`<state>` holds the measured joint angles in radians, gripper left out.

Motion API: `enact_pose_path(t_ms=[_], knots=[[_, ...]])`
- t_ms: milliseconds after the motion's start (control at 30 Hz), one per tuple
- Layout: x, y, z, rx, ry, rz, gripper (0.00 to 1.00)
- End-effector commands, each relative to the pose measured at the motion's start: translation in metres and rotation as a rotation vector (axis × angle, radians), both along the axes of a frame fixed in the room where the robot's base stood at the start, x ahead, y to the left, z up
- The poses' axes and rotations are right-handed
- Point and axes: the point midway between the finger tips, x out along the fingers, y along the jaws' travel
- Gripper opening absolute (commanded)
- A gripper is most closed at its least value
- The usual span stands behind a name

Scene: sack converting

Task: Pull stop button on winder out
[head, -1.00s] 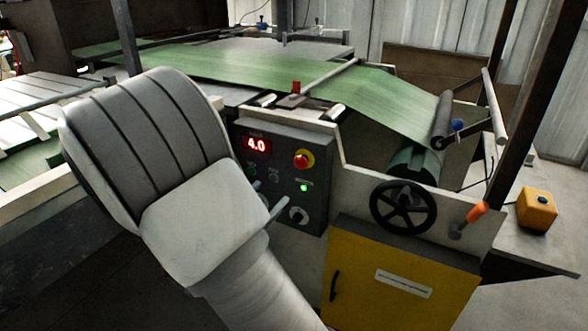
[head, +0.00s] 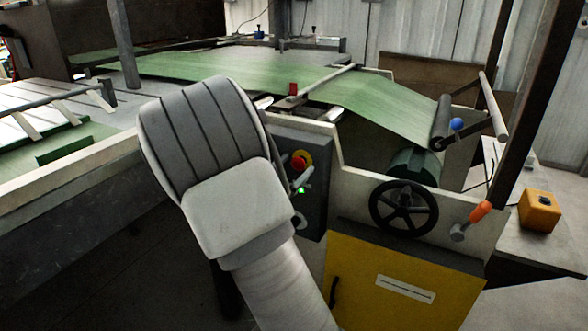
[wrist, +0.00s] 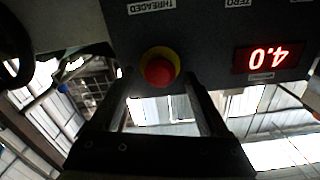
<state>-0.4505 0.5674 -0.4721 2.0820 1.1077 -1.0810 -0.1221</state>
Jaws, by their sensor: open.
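The stop button is a red mushroom head on a yellow collar, on the dark control panel of the winder. In the wrist view, turned upside down, the stop button (wrist: 158,72) sits at the upper middle, just beyond the fingers. My gripper (wrist: 158,88) is open and empty, with one finger on each side below the button. My gripper's fingertip (head: 304,178) shows close to the button in the head view. I cannot tell whether they touch.
The panel's red display (wrist: 264,57) reads 4.0. A green lamp (head: 301,190) is lit below the button. A black handwheel (head: 404,207) and a yellow cabinet door (head: 395,280) are to the right. Green web (head: 240,68) runs over the rollers above.

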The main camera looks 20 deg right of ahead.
Motion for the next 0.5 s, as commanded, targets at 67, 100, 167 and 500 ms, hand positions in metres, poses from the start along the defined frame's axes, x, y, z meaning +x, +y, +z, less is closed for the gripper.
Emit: enact_pose_path(t_ms=[67,100,167,500], knots=[[-0.0001,-0.0001,0.0001,0.000,0.000,0.000,0.79],[-0.0002,0.0000,0.0001,0.000,0.000,0.000,0.79],[-0.0002,0.0001,0.0001,0.000,0.000,0.000,0.70],[-0.0004,0.0002,0.0000,0.000,0.000,-0.001,0.09]])
